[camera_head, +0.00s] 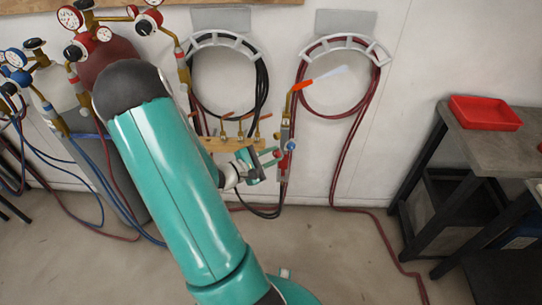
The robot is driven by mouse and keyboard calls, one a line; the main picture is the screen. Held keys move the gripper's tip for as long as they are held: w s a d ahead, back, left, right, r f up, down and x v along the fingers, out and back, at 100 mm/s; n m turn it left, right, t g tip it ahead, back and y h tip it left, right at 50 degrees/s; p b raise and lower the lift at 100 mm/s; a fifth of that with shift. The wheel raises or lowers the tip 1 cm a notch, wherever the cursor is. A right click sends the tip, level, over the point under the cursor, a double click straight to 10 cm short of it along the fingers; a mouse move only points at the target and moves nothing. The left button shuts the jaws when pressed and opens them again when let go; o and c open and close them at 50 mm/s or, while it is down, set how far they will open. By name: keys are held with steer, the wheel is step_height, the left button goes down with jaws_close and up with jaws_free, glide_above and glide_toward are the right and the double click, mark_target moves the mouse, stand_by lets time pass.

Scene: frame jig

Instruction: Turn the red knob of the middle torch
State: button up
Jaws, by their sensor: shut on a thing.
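A torch (286,130) with a brass upper part and an orange tip stands upright at the right end of a wooden rack (218,145) by the wall. A pale bluish-white streak like a flame (328,74) extends right from its tip. Several other torches (240,128) with orange tips stand along the rack to the left. Which torch is the middle one is unclear.
Coiled black (262,85) and dark red (374,85) hoses hang on wall brackets. Gas cylinders with gauges (70,18) stand left, partly behind my arm. A dark workbench (470,135) with a red tray (485,112) is at right. Hoses cross the floor; some floor between is clear.

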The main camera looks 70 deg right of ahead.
steer(key=shift+m, duration=0.3)
steer(key=o, duration=1)
steer(key=v, duration=1.3)
steer(key=shift+w+a, duration=0.15)
steer(key=shift+a, duration=0.25)
